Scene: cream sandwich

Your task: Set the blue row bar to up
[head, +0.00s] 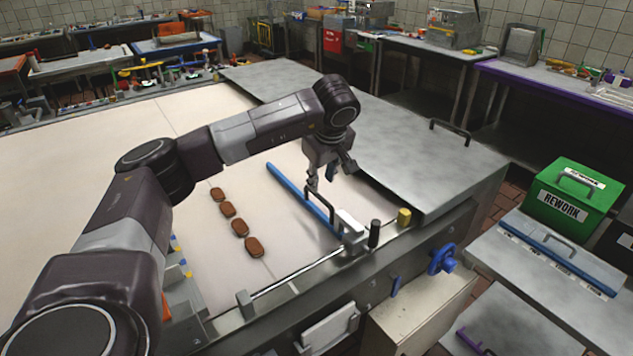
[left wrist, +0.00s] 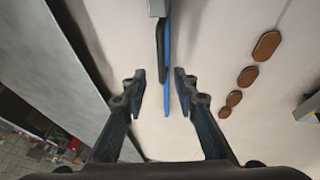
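A long blue bar (head: 285,183) lies across the pale belt, with a dark handle (head: 320,204) near its right end. The bar also shows in the left wrist view (left wrist: 168,75), running lengthwise between the fingers. My left gripper (head: 331,177) is above the bar, close to the handle, fingers spread. In the left wrist view my left gripper (left wrist: 160,92) is open, one finger on each side of the bar, with nothing held. I cannot tell whether a finger touches it. My right gripper is not in view.
Several brown biscuits (head: 227,209) lie in a row left of the bar. A grey metal cover (head: 390,135) with a handle stands to the right. Another blue bar (head: 560,255) lies on the right table near the green REWORK box (head: 565,195).

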